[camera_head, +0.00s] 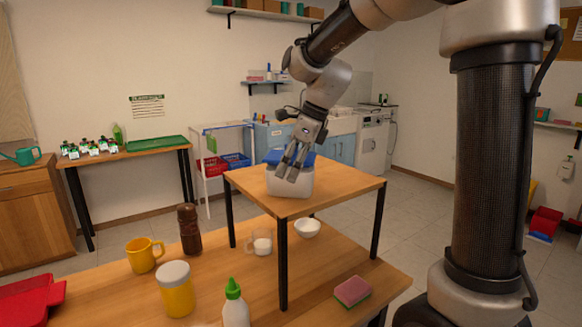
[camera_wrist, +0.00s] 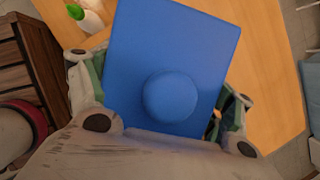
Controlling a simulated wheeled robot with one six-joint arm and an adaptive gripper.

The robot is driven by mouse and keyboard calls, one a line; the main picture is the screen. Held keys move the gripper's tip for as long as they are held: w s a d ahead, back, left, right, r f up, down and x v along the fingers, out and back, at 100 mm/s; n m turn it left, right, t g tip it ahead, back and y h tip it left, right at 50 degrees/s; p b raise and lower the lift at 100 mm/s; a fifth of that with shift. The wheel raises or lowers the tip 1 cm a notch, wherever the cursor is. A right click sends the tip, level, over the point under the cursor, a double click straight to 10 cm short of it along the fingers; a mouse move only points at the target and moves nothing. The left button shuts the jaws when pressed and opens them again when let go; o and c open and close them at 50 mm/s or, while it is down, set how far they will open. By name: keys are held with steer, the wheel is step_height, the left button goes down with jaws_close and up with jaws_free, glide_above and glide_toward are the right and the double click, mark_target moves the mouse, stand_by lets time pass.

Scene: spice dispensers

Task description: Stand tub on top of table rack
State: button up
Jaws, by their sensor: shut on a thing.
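The tub (camera_head: 290,181) is a white, translucent box with a blue lid. It is upright at the top of the table rack (camera_head: 345,186), a small wooden-topped stand with black legs; it appears to rest on the top, though a slight gap cannot be ruled out. My gripper (camera_head: 294,164) reaches down from above and is shut on the tub. In the wrist view the blue lid (camera_wrist: 205,60) with its round knob fills the middle between my fingers. The tub's walls are hidden there beneath the lid.
A yellow mug (camera_head: 144,254), brown bottle (camera_head: 189,230), yellow jar (camera_head: 177,289) and green-capped bottle (camera_head: 235,306) stand left. The rack top is otherwise clear.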

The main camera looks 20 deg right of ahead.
steer(key=o, duration=2)
steer(key=shift+r, duration=0.1)
steer(key=v, duration=1.2)
steer(key=shift+s, duration=0.1)
steer(key=s+d+f+n+h, duration=0.1)
steer(key=s+d+f+n, duration=0.2)
steer(key=s+n, duration=0.4)
steer(key=s+d+f+n+t+h, duration=0.1)
steer(key=s+d+f+n, duration=0.3)
steer(key=s+n, duration=0.4)
steer(key=s+d+f+n+t+h, duration=0.1)
steer(key=s+d+f+n, duration=0.3)
steer(key=s+n, duration=0.4)
steer(key=shift+s+f+h, duration=0.3)
steer(key=shift+f+h, duration=0.2)
steer(key=shift+f, duration=0.1)
